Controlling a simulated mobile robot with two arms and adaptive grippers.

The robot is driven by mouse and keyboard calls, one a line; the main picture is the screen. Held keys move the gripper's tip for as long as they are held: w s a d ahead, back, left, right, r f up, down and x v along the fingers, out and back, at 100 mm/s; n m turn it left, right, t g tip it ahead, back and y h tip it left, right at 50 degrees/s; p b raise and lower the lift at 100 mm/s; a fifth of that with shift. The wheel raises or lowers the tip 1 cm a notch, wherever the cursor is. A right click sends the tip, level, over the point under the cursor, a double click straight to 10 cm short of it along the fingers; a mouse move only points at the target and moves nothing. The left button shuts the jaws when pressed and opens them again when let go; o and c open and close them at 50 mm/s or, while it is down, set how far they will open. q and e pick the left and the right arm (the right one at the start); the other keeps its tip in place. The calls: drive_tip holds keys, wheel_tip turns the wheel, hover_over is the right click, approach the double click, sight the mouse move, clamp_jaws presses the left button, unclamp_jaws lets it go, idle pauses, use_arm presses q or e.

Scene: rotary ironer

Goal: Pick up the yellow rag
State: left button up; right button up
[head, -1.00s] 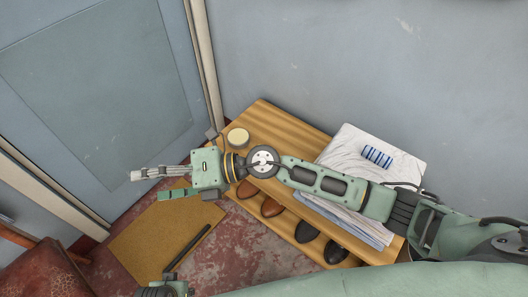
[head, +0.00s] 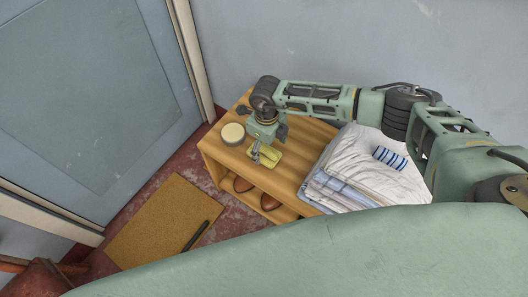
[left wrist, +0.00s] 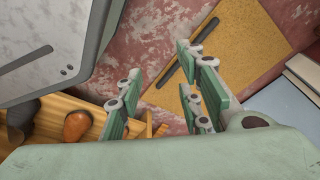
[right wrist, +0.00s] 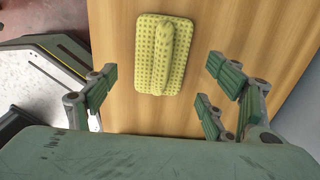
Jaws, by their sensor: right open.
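The yellow rag (right wrist: 146,72) lies on the wooden shelf top, bumpy in texture with a raised fold along its middle. It also shows in the head view (head: 271,157), partly behind my right gripper (head: 257,152). In the right wrist view my right gripper (right wrist: 162,72) is open, its fingers apart on either side of the rag. No finger clearly touches it. My left gripper (left wrist: 162,85) is open and empty above the floor in the left wrist view, away from the rag.
The wooden shelf (head: 300,137) also holds a round tin (head: 233,133) left of the rag and folded linens (head: 345,172) with a blue striped roll (head: 390,157) at right. Brown shoes (head: 243,184) sit below. A dark bar (head: 196,235) lies on the floor mat (head: 150,230).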

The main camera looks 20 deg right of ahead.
sight(267, 150)
drive_tip(key=shift+f, duration=1.55)
use_arm(q)
drive_tip(key=shift+w+r, duration=0.55)
drive_tip(key=shift+r, duration=0.2)
use_arm(e)
drive_tip(key=shift+c, duration=0.4)
